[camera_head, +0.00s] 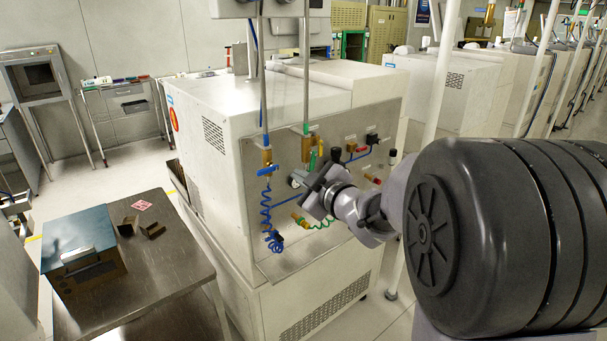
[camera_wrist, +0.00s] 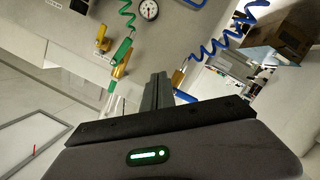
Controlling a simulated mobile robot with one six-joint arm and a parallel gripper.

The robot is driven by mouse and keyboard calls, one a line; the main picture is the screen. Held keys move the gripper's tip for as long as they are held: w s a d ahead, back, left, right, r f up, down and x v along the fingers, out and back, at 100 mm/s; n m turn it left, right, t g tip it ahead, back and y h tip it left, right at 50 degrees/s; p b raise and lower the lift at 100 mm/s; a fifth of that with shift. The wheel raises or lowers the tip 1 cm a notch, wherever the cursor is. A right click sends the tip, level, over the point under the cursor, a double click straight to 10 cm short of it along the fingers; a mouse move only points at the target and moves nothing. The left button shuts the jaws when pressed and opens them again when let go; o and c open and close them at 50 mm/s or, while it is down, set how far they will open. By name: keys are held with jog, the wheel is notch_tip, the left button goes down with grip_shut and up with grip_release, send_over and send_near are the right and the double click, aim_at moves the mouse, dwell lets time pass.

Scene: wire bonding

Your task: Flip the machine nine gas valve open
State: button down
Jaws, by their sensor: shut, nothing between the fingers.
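A machine panel (camera_head: 330,130) carries valves and hoses; I cannot read which machine it is. A valve with a green lever (camera_head: 312,160) hangs at the upper middle. It also shows upper left of my fingers in the wrist view, as a green lever (camera_wrist: 122,50) on a brass body. A blue-lever valve (camera_head: 266,171) sits further left. My gripper (camera_head: 310,190) is in front of the panel, below the green lever, partly hidden by my wrist. In the wrist view, my gripper (camera_wrist: 157,88) has its fingers together and empty, apart from the green lever.
A round gauge (camera_wrist: 148,10) and a yellow fitting (camera_wrist: 102,40) are on the panel. A metal table (camera_head: 170,265) with a blue-topped box (camera_head: 80,245) stands left.

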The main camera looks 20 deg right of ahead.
jog(key=f+p+v, duration=0.1)
jog(key=v, duration=0.5)
jog(key=shift+s, duration=0.2)
jog(key=shift+d, duration=0.1)
